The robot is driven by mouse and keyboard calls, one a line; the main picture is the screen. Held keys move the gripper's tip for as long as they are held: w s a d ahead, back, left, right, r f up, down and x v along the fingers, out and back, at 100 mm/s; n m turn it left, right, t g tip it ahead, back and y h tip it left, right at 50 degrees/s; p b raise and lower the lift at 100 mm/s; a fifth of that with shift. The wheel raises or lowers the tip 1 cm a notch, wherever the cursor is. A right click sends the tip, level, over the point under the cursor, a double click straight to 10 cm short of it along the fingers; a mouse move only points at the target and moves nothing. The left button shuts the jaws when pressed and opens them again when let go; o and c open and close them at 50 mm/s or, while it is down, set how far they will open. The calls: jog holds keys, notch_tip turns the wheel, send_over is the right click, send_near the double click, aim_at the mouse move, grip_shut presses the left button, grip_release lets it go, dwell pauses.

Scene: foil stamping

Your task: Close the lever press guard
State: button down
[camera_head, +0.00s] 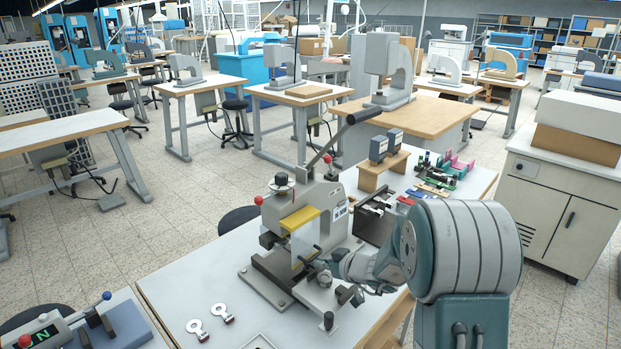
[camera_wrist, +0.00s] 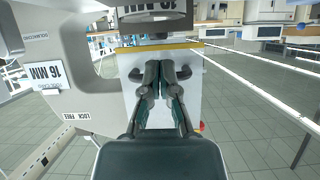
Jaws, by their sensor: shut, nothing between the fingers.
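The lever press (camera_head: 332,215) is a grey machine on the near table, with a black-handled lever (camera_head: 345,133) raised. Its guard (camera_head: 306,240) looks like a pale, see-through panel with a yellow strip along its top, on the press front. In the wrist view the guard (camera_wrist: 190,85) stands behind my fingers, yellow edge uppermost in the picture. My gripper (camera_wrist: 162,72) is shut and empty, its fingertips in front of the panel. I cannot tell whether they touch it. In the head view my gripper (camera_head: 336,270) is at the right of the press's lower front, partly hidden by my arm.
Two metal ring-shaped pieces (camera_head: 208,322) lie on the table left of the press. A wooden stand with grey blocks (camera_head: 384,168) and coloured parts (camera_head: 447,168) are behind it. A small clamp device (camera_head: 70,335) is at lower left. The table's front-left area is mostly clear.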

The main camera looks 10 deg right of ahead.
dwell(0.3)
jog(key=v, duration=1.2)
jog(key=s+a+r+g, duration=0.6)
jog(key=s+a, duration=0.5)
jog(key=s, duration=0.1)
jog(key=s+d+r+m+h, duration=0.1)
jog(key=s+m+h, duration=0.2)
jog(key=s, duration=0.3)
jog(key=s+d+r+m+h, duration=0.2)
jog(key=s+m+h, duration=0.1)
jog(key=s, duration=0.3)
jog(key=shift+s+r+m+t+h, duration=0.3)
jog(key=shift+s+t+h, duration=0.1)
jog(key=shift+h, duration=0.2)
